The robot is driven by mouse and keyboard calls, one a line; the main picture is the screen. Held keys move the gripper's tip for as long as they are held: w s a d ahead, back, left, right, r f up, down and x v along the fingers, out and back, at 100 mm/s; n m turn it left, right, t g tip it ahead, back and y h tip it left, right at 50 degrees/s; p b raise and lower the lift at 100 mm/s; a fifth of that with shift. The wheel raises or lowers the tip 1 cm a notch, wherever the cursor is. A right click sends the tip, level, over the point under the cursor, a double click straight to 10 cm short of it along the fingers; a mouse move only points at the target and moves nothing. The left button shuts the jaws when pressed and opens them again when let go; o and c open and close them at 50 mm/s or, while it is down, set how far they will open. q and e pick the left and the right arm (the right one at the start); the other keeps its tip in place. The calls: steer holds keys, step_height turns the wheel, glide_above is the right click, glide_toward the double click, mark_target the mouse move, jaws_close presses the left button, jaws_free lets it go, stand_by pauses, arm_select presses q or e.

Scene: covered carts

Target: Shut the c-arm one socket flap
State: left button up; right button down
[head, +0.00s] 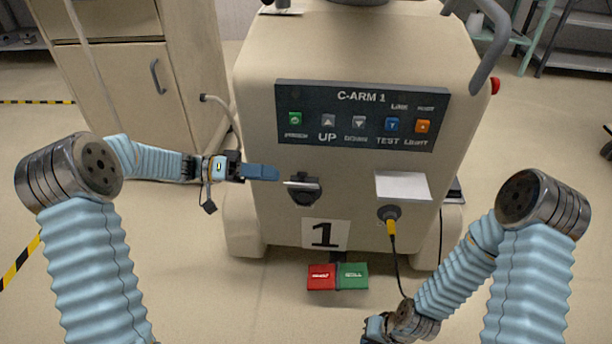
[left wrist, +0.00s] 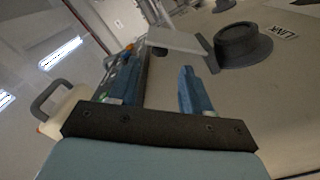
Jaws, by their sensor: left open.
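The C-arm one cart (head: 355,55) stands in front of me with a dark round socket (head: 304,197) low on its front. The socket's pale flap (head: 299,184) shows nearly edge-on and sticks out from the face, so it stands open. In the left wrist view the round socket (left wrist: 243,46) and the flap (left wrist: 178,40) lie just past the fingertips. My left gripper (head: 277,173) is open and empty, just left of the flap; I cannot tell whether it touches. My right gripper (head: 374,328) is low at the bottom edge, its fingers not clear.
A button panel (head: 354,117) is above the socket. A white plate (head: 403,186) and a yellow plug (head: 391,228) with a hanging cable are to its right. Red and green pedals (head: 337,276) lie on the floor below. A cabinet (head: 130,80) stands at the left.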

mark_target(303, 179)
arm_select(q)
steer(key=d, duration=0.8)
steer(key=shift+d+b, duration=0.2)
steer(key=shift+b, duration=0.15)
jaws_close()
